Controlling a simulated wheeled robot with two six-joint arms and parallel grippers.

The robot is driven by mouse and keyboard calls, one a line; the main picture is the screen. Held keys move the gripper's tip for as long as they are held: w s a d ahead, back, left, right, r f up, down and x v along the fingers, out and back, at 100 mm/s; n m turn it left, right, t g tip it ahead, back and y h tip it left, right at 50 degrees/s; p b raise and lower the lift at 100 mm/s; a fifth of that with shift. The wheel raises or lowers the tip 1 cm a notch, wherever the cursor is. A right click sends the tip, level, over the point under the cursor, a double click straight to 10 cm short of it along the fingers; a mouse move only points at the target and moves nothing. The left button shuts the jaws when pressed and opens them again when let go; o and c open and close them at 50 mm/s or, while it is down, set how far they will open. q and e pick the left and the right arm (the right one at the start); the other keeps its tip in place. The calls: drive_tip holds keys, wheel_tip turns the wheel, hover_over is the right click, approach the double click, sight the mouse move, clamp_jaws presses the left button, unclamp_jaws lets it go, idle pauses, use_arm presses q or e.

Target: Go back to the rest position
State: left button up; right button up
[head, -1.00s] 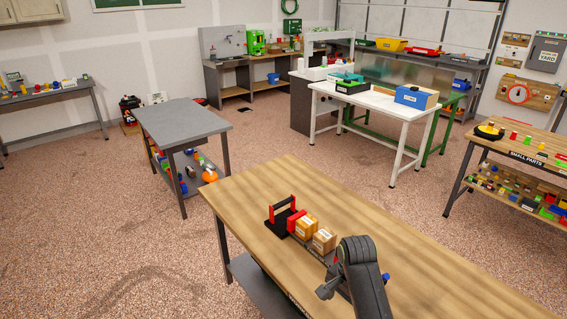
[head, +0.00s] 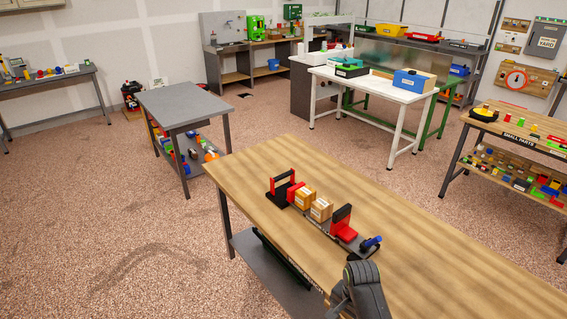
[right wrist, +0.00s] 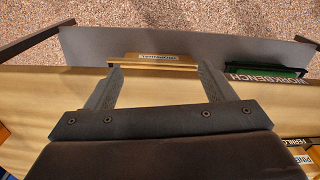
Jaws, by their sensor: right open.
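My right gripper (right wrist: 158,72) is open and empty in the right wrist view, with its two dark fingers apart. It points over the front edge of the wooden workbench (head: 420,250). A tan labelled block (right wrist: 155,60) shows beyond and between the fingertips, over the grey lower shelf (right wrist: 210,50); I cannot tell its distance from them. In the head view only a dark link of my arm shows at the bottom, and the fingers are hidden. My left gripper is not in view.
On the workbench stand a black and red clamp-like fixture (head: 283,188), two cardboard boxes (head: 320,209) and a red and black piece (head: 343,225) near a blue handle (head: 371,242). A grey table (head: 182,101) stands at the left. The workbench's right part is clear.

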drive_tip(key=s+d+f+n+b, duration=0.1)
drive_tip(key=s+d+f, duration=0.1)
drive_tip(key=s+f, duration=0.5)
drive_tip(key=s+d+f+n+b, duration=0.2)
drive_tip(key=s+d+f, duration=0.15)
drive_tip(key=f, duration=0.65)
drive_tip(key=s+d+f+n+b, duration=0.1)
drive_tip(key=s+d+f, duration=0.1)
drive_tip(key=s+f, duration=0.55)
use_arm(q)
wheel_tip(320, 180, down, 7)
drive_tip(key=b, duration=0.3)
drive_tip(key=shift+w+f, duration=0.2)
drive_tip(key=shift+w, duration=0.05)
use_arm(e)
drive_tip(key=s+d+f+n, duration=0.1)
drive_tip(key=s+f, duration=0.3)
drive_tip(key=s, duration=0.4)
drive_tip(key=s+d+f+n, duration=0.2)
drive_tip(key=s+f, duration=0.3)
drive_tip(key=s, duration=0.4)
drive_tip(key=s+d+f+n+t+h, duration=0.1)
drive_tip(key=s+d+f, duration=0.2)
drive_tip(key=s+f, duration=0.2)
drive_tip(key=s, duration=0.3)
drive_tip(key=shift+s+f, duration=0.15)
drive_tip(key=shift+f, duration=0.1)
